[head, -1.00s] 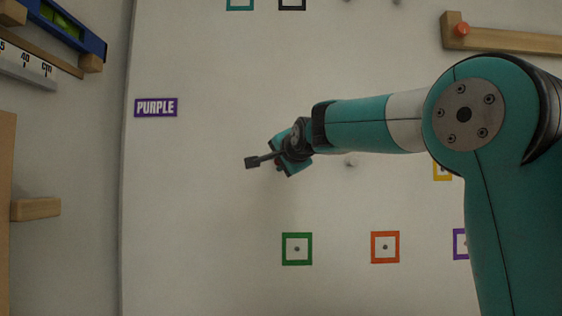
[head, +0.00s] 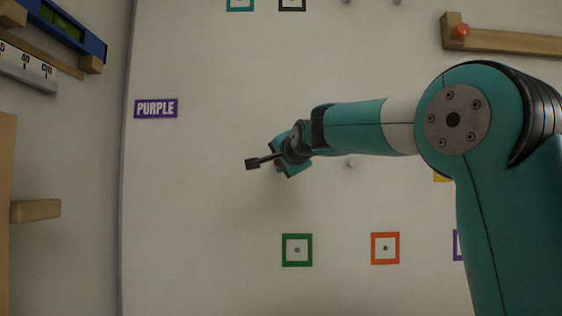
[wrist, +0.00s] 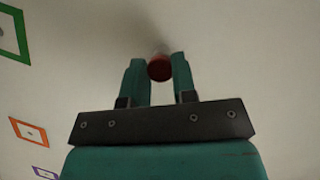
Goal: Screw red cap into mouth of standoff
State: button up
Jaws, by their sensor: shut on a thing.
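My gripper (wrist: 159,68) is shut on the red cap (wrist: 160,67), which sits between the two teal fingertips in the wrist view. A small pale grey shape (wrist: 163,48) shows just beyond the cap, against the wall. It may be the standoff, but I cannot tell whether the cap touches it. In the head view my gripper (head: 284,165) is close to the white wall panel, and the cap is mostly hidden by the fingers. The mouth of the standoff is hidden.
Green (head: 297,250) and orange (head: 385,248) square frames lie below my gripper. A PURPLE sign (head: 156,108) is at left. A small metal standoff (head: 350,163) is under my forearm. A wooden ledge (head: 510,41) holds a red-orange round piece (head: 461,31) at upper right.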

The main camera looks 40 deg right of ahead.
jog(key=shift+w+d, duration=0.15)
jog(key=shift+w, duration=0.05)
jog(key=o, duration=1)
jog(key=shift+c, duration=0.2)
jog(key=b+v, duration=0.8)
jog(key=v, duration=0.9)
jog(key=shift+s, duration=0.15)
